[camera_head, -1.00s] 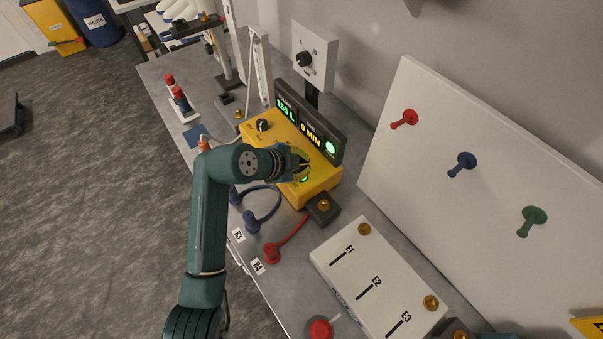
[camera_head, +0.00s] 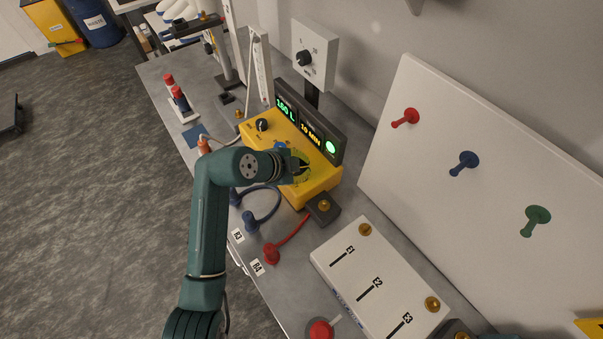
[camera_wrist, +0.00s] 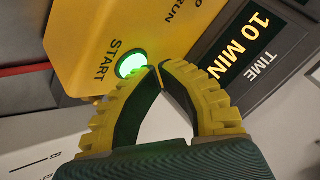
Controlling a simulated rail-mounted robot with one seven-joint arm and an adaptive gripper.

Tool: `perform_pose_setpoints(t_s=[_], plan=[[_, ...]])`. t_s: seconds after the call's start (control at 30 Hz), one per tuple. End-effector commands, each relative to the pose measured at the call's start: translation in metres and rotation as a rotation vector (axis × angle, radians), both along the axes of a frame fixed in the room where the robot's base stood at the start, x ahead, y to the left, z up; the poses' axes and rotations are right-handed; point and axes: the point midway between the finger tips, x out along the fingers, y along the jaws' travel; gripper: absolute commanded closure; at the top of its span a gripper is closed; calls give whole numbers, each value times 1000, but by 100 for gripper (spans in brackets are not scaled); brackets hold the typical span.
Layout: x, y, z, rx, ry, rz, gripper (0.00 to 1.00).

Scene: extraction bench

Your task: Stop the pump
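The yellow pump box (camera_head: 318,186) sits on the bench with a dark display (camera_head: 311,123) behind it. The display reads about 160 L and 10 MIN and has a lit green round light (camera_head: 330,148). A black knob (camera_head: 262,125) is on the box's far left part.
A wall box with a black dial (camera_head: 304,58) is behind. A white panel (camera_head: 375,287) labelled E1 to E3 and a red button (camera_head: 320,329) are at the front right. Red (camera_head: 270,254) and blue (camera_head: 251,222) plugs with cables lie near the bench edge.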

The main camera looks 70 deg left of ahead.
Motion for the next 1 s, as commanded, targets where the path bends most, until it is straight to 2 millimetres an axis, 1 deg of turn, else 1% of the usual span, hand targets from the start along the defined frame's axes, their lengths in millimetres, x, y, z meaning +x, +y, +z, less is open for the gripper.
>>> perform_pose_setpoints(t_s=[0.13, 0.4, 0.73, 1.0], plan=[[0, 0, -3, -1, 1, 1, 100], [0, 0, -2, -2, 2, 0, 100], [0, 0, 15, -2, 2, 0, 100], [0, 0, 15, -1, 0, 0, 100]])
